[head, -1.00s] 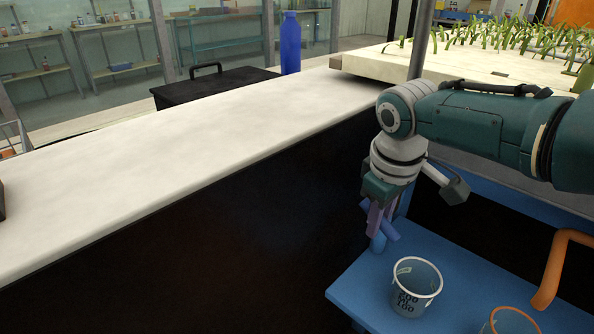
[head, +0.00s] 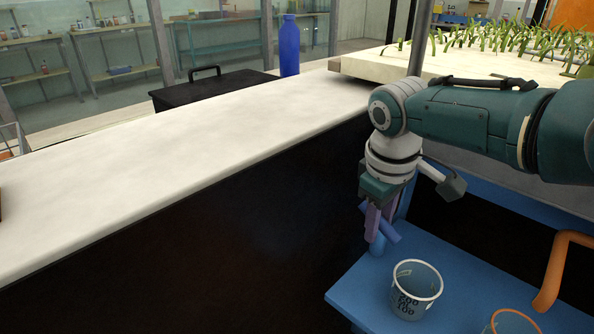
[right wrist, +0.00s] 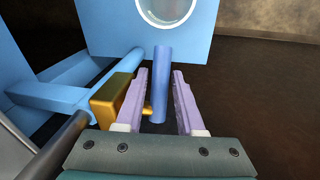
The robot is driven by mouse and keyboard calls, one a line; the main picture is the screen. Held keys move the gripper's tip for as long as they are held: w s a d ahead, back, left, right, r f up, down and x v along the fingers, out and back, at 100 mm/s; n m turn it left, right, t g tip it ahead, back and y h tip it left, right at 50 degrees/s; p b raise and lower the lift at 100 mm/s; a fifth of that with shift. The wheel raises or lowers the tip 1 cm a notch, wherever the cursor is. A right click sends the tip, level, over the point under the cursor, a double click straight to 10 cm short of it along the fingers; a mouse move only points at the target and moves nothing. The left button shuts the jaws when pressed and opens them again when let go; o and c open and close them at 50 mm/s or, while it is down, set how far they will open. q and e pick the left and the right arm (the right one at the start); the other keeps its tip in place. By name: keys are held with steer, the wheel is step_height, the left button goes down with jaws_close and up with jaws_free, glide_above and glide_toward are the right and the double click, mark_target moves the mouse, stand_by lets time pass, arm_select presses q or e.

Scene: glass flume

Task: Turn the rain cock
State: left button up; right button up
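The rain cock shows in the right wrist view as a brass body (right wrist: 110,100) with a blue bar-shaped handle (right wrist: 162,75) standing beside it. My right gripper (right wrist: 160,72) is open, with one purple finger on each side of the blue handle. A gap shows on the right side of the handle; on the left I cannot tell whether the finger touches it. In the head view the right gripper (head: 372,222) points down at blue bars (head: 391,233) above the blue shelf; the brass body is hidden there. My left gripper is not in view.
A clear measuring cup (head: 417,290) stands on the blue shelf (head: 350,290) just in front of the gripper. An orange bent pipe (head: 555,270) is to the right. A long pale ledge (head: 180,160) runs left, with a blue bottle (head: 289,45) behind it.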

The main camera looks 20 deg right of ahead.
step_height(320, 180, up, 10)
steer(key=s+a+p, duration=0.1)
steer(key=p, duration=0.5)
steer(key=shift+s+a+f, duration=0.15)
steer(key=shift+a, duration=0.05)
